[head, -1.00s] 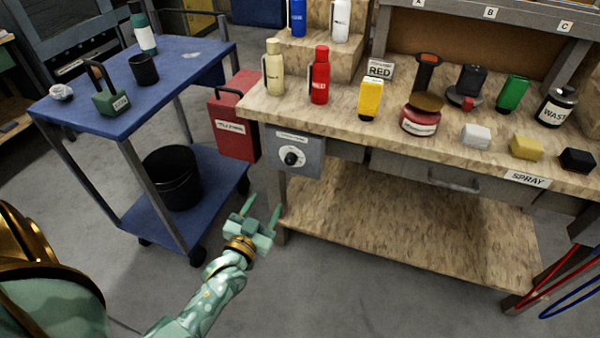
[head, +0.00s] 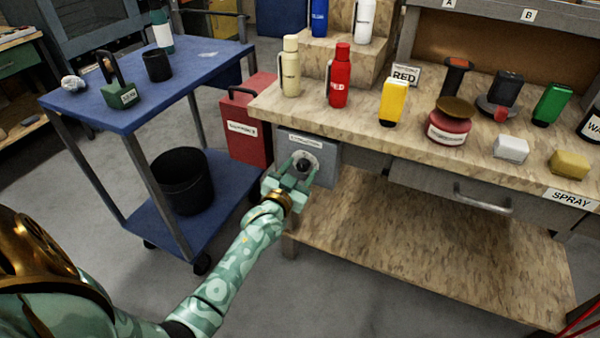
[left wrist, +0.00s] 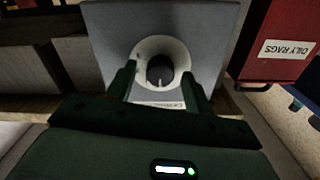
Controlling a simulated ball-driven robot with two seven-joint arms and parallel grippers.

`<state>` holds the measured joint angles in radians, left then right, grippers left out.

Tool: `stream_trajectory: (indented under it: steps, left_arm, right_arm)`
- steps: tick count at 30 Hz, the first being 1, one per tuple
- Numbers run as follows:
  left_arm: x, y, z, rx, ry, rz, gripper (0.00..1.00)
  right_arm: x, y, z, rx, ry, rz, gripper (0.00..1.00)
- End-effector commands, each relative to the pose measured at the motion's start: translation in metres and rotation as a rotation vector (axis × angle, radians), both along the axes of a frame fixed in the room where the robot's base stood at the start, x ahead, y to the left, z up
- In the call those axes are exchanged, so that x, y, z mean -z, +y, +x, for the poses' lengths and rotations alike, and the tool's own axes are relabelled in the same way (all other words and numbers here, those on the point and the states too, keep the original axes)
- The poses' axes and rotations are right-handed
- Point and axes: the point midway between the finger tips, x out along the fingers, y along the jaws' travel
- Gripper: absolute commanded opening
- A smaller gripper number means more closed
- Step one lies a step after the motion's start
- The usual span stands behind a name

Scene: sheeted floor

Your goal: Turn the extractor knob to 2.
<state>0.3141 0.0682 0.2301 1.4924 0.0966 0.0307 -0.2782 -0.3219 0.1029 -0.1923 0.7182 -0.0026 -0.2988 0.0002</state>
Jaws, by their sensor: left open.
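The extractor knob is a small black knob (head: 303,165) on a pale round dial, on a grey control box (head: 325,160) at the left front of the workbench. The knob also shows in the left wrist view (left wrist: 159,72), with the dial (left wrist: 158,50) around it; its numbers are too small to read. My left gripper (head: 300,176) is open in front of the dial. In the left wrist view its two fingers (left wrist: 158,84) stand on either side of the knob, apart from each other. I cannot tell whether they touch it. My right gripper is not in view.
A red box (head: 246,125) labelled OILY RAGS stands left of the control box. A blue cart (head: 130,112) with a black bucket (head: 181,180) is farther left. Several bottles and blocks stand on the workbench (head: 365,135). A drawer handle (head: 483,201) juts out at the right.

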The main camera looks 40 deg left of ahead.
Motion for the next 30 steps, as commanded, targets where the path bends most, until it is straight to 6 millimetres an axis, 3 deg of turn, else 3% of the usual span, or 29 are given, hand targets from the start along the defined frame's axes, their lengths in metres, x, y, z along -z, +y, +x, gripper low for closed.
stream_trajectory:
  steps: [4,9,20,30]
  left_arm:
    - [-0.0004,0.0,-0.0002,0.0,0.0,0.0,0.49]
    - [-0.0003,-0.0002,-0.0004,0.0,0.0,0.0,0.07]
    - [-0.001,-0.0004,-0.0005,0.0,0.009,0.04,0.07]
    - [-0.0021,-0.0009,-0.0003,0.0,0.061,0.26,0.07]
  right_arm:
    - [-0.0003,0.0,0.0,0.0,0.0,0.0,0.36]
    - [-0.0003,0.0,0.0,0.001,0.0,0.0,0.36]
    - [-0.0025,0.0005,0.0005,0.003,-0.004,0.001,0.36]
    - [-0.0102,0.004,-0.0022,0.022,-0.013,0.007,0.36]
